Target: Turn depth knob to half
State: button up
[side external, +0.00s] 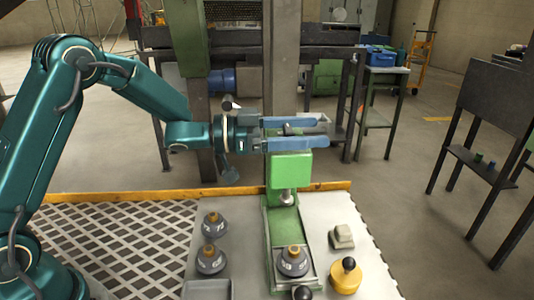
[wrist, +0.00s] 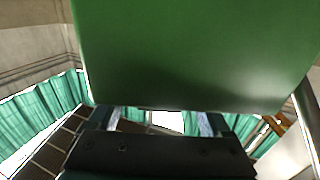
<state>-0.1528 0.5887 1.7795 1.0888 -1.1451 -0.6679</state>
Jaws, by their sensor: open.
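A green press-like machine stands on the work table, with its green head (side external: 290,167) above a grey round tip (side external: 287,197). My gripper (side external: 322,133) reaches in from the left, level, at the top of this head. Its two blue fingers are spread apart, with a dark part partly visible between them. In the wrist view the green head (wrist: 195,50) fills the upper middle, close to the fingers of my gripper (wrist: 160,122). I cannot single out the depth knob in either view; it may be hidden by the fingers or head.
Grey brass-topped pieces stand on the table at left (side external: 210,260) and on the machine's base (side external: 293,262). A yellow piece with a black ball (side external: 346,277) and a grey block (side external: 342,237) are at right. A grey post (side external: 282,60) rises behind my gripper.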

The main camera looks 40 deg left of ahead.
aim_at(284, 132)
grip_shut()
jog(key=shift+s+d+m+g+h, duration=0.1)
jog(key=shift+d+m+g+h, duration=0.05)
jog(key=shift+m+g+h, duration=0.75)
grip_release()
jog(key=shift+v, duration=2.55)
